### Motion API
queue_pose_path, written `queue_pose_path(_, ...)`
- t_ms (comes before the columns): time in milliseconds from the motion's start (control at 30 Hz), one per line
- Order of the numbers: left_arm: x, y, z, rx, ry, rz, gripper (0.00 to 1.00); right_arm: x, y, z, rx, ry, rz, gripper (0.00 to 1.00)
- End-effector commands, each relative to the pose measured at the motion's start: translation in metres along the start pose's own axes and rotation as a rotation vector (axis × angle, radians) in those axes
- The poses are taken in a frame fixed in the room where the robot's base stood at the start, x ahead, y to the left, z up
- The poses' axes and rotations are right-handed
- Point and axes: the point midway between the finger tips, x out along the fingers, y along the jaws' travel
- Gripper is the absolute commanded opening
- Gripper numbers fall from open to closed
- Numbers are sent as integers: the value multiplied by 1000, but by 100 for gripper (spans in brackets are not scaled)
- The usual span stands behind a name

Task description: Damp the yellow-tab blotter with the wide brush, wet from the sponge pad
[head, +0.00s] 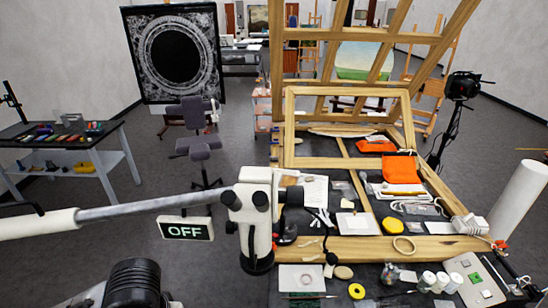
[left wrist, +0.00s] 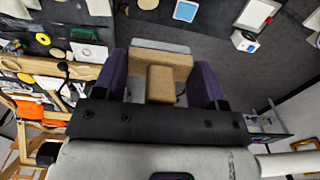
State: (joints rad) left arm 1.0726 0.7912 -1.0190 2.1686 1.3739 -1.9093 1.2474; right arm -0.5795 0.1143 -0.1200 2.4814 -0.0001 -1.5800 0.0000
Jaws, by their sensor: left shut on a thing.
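In the left wrist view my left gripper (left wrist: 162,88) is shut, its two purple fingers on either side of a tan block-like piece. This appears to be the wide brush (left wrist: 165,58), with a broad tan body and a grey strip along its far edge. It is over the dark floor or a dark surface, apart from other things. A pale blue square pad in a white frame (left wrist: 186,10) shows at the top; I cannot tell if it is the sponge pad. I cannot pick out a yellow-tab blotter. My right gripper is not in view.
A white microscope (head: 257,215) on a long arm, with an OFF sign (head: 186,228), stands before the workbench. Wooden frames (head: 345,92) rise over the bench.

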Motion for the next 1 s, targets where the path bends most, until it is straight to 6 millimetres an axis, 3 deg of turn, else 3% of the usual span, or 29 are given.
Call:
queue_pose_path(33,-14,0,5,1,-2,0,46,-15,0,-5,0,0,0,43)
queue_pose_path(300,-29,0,18,1,-2,2,46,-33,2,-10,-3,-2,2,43)
queue_pose_path(567,-29,0,21,0,-3,2,46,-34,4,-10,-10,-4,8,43)
queue_pose_path(700,-17,0,28,3,-6,1,46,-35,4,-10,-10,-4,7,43)
queue_pose_path(833,5,22,47,47,-8,6,46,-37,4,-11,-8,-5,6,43)
queue_pose_path(1000,27,69,66,87,-8,8,46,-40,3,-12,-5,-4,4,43)
